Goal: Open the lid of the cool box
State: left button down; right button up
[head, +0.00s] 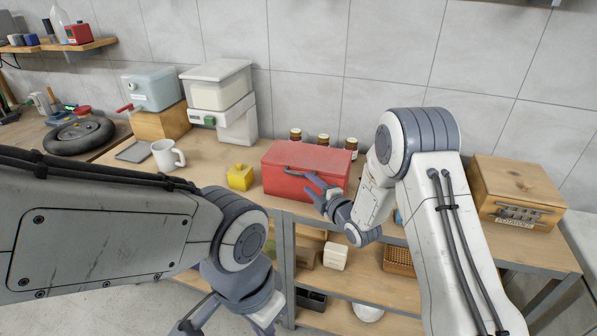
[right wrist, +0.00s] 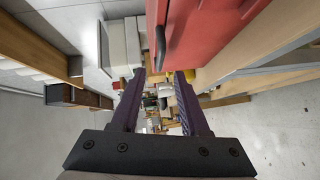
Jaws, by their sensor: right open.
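The red cool box (head: 283,181) stands on the wooden workbench against the tiled wall, its lid (head: 318,155) down. A dark handle runs along the front of the box; it also shows in the right wrist view (right wrist: 161,48). My right gripper (head: 318,188) is open and empty in front of the box, close to the handle. In the right wrist view the red box (right wrist: 205,30) fills the upper right, beyond the fingers (right wrist: 160,85). I cannot tell whether a finger touches the handle. My left gripper (head: 192,322) is low at the bottom, partly cut off and away from the box.
A yellow block (head: 240,177) and a white mug (head: 166,155) stand left of the box. Several small jars (head: 323,141) stand behind it. A wooden crate (head: 512,195) is at the right end. White containers (head: 218,95) stand at the back left. A shelf below holds blocks and a basket.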

aim_at(299, 175)
jog(key=p+x, duration=0.2)
jog(key=x, duration=0.5)
jog(key=shift+w+a, duration=0.25)
jog(key=shift+w, duration=0.1)
grip_shut()
jog(key=shift+f, duration=0.15)
